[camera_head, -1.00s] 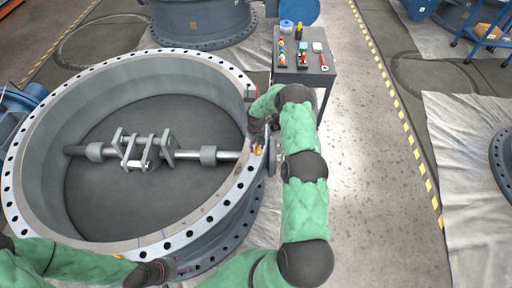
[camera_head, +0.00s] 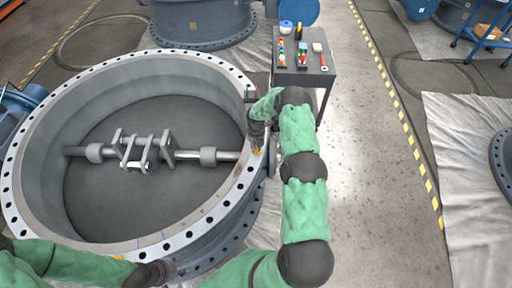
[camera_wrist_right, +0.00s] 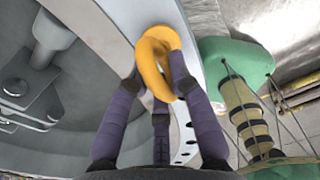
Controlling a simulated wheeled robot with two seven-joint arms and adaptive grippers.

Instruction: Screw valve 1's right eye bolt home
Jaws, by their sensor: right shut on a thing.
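Valve 1 is the large grey ring body with a holed flange (camera_head: 224,200). The right eye bolt (camera_head: 257,151) is a small yellow-orange ring at the flange's right side. In the right wrist view the eye bolt (camera_wrist_right: 147,56) stands at the flange face, its loop between my fingers. My right gripper (camera_head: 256,138) is over it from above, and in the wrist view its purple fingers (camera_wrist_right: 158,88) are shut on the loop. The bolt's shank and seat are hidden. My left gripper (camera_head: 168,267) is by the front rim; its fingers are too small to read.
Inside the ring lie a shaft and bracket (camera_head: 145,150). A dark table (camera_head: 312,78) with small tools stands behind my right arm. Another valve (camera_head: 205,22) is at the back. The floor right of my right arm is clear up to the yellow-black strip.

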